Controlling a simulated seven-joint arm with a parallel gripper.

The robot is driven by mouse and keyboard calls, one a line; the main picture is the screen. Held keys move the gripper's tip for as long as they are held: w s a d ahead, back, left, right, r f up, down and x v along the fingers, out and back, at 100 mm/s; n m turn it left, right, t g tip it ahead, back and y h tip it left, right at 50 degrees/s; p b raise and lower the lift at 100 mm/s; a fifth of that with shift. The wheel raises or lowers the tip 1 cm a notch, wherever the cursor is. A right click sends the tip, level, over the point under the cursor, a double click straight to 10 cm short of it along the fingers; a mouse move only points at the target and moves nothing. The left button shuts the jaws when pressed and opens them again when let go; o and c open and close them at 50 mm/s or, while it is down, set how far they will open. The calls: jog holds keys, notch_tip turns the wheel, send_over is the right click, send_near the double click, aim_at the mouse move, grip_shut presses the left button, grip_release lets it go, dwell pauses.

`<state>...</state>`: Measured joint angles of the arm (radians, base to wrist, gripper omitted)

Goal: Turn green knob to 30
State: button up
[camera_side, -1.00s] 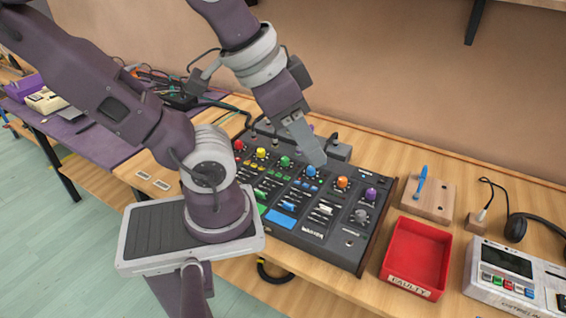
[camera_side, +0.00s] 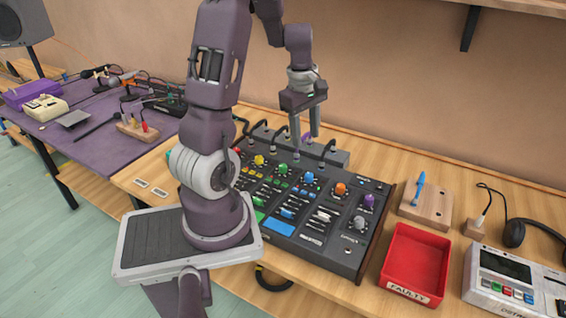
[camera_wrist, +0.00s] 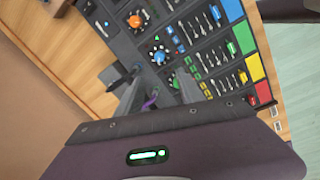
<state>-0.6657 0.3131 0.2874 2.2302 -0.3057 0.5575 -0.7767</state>
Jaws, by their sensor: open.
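The green knob (camera_side: 283,170) stands on the dark mixer panel (camera_side: 340,254), in a row between the yellow knob (camera_side: 259,160) and the blue knob (camera_side: 309,178). In the wrist view the green knob (camera_wrist: 174,82) shows just beyond the fingers, below the blue knob (camera_wrist: 160,57). My gripper (camera_side: 305,140) is open and empty, fingers pointing down. It is above the back of the mixer, near the grey box with cables, and apart from the green knob. The knob's scale is too small to read.
A grey box (camera_side: 338,158) with plugged cables runs behind the panel. The orange knob (camera_side: 341,188), purple knob (camera_side: 368,200) and several sliders crowd the panel. A red tray (camera_side: 416,259) and a wooden block (camera_side: 425,205) stand to the right.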

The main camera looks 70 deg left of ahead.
aim_at(283, 166)
jog(key=s+a+f+n, duration=0.1)
jog(key=a+f, duration=0.1)
jog(key=s+a+f+n, duration=0.2)
jog(key=s+a+f+n+g, duration=0.1)
jog(key=a+f, duration=0.1)
jog(key=shift+s+f+n, duration=0.25)
jog(key=shift+f+n, duration=0.05)
jog(key=shift+f, duration=0.05)
notch_tip(283, 166, down, 6)
jog(key=shift+d+f, duration=0.1)
jog(key=shift+f, duration=0.05)
jog(key=shift+c, duration=0.2)
jog(key=shift+w, duration=0.1)
grip_shut()
